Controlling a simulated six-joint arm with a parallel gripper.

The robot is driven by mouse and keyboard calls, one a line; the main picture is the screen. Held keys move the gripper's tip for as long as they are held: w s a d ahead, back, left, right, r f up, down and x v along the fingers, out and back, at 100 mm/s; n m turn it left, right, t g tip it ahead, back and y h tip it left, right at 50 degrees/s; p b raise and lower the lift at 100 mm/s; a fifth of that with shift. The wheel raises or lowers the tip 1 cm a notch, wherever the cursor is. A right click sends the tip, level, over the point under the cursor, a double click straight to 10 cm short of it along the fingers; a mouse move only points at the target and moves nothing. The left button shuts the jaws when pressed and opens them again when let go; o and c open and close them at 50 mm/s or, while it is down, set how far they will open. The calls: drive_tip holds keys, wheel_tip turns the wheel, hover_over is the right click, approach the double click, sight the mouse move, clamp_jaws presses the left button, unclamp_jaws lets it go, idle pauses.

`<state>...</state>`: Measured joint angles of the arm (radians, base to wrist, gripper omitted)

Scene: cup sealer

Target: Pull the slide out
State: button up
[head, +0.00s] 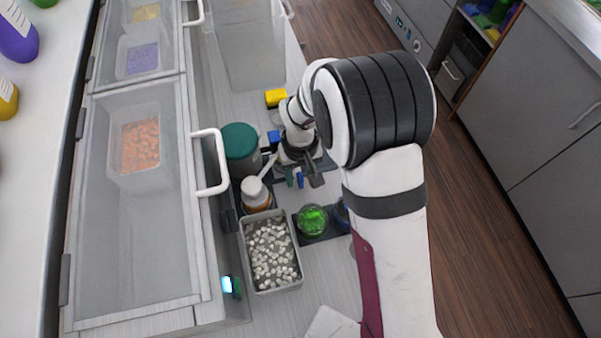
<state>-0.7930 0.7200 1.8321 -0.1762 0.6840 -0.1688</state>
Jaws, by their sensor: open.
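My gripper (303,180) is in the middle of the head view, pointing down over the counter, with its jaws open. A small blue item shows between or just behind the fingers; I cannot tell which. A dark flat part (322,164) shows beside and partly behind the gripper; it may belong to the cup sealer, but I cannot tell. My arm covers much of the area to the right. I cannot make out the slide clearly, nor whether the gripper touches anything.
A dark green-lidded canister (240,143) and a white-capped bottle (255,191) stand left of the gripper. A grey bin of pale pieces (272,254) and a green-filled cup (312,219) are nearer. A clear-lidded cabinet with a white handle (222,165) lines the left.

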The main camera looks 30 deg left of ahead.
clamp_jaws()
idle(1.3)
